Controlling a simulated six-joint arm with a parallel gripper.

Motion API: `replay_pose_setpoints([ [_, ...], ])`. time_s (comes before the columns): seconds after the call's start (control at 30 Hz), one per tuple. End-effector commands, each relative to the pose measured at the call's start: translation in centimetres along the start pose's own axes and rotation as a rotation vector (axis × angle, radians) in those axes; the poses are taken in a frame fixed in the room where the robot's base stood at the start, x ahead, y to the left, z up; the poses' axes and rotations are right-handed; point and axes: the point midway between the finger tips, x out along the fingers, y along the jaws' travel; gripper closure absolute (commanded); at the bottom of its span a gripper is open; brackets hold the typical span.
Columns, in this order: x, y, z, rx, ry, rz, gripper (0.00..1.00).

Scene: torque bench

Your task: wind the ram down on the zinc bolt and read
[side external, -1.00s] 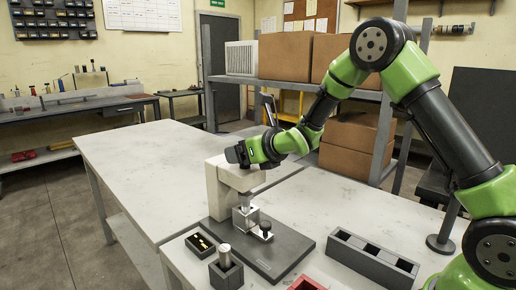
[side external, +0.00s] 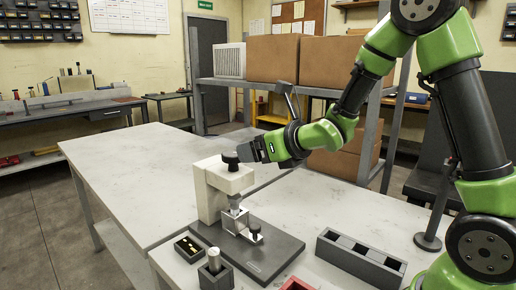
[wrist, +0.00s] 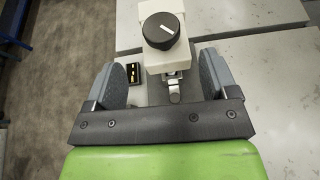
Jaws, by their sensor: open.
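The white press (side external: 210,190) stands on a dark base plate (side external: 272,258). Its black round knob (side external: 231,161) is on top and bears a white pointer line in the wrist view (wrist: 163,30). The metal ram (side external: 235,202) comes down from the press head to a silver holder (side external: 233,222). I cannot make out the zinc bolt there. My gripper (side external: 247,152) is open and empty, just right of the knob. In the wrist view its two fingers (wrist: 165,75) are spread wide, and the knob lies beyond their tips, clear of both.
A dark tray with brass-coloured pieces (side external: 175,241) and a grey holder with a silver cylinder (side external: 214,262) stand beside the base. A grey compartment box (side external: 318,244) is to the right, a red bin (side external: 296,284) in front. The table behind the press is clear.

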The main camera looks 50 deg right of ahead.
Motion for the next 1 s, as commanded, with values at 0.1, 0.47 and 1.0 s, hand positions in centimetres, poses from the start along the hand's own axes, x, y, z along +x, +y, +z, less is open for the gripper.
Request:
replay_pose_setpoints([
  [0.1,0.4,-0.6,0.5,-0.016,-0.022,0.037,0.21],
  [0.47,0.9,-3.2,0.6,-0.125,-0.023,0.304,0.21],
  [1.0,6.5,-1.3,-0.2,-0.146,0.005,0.361,0.21],
])
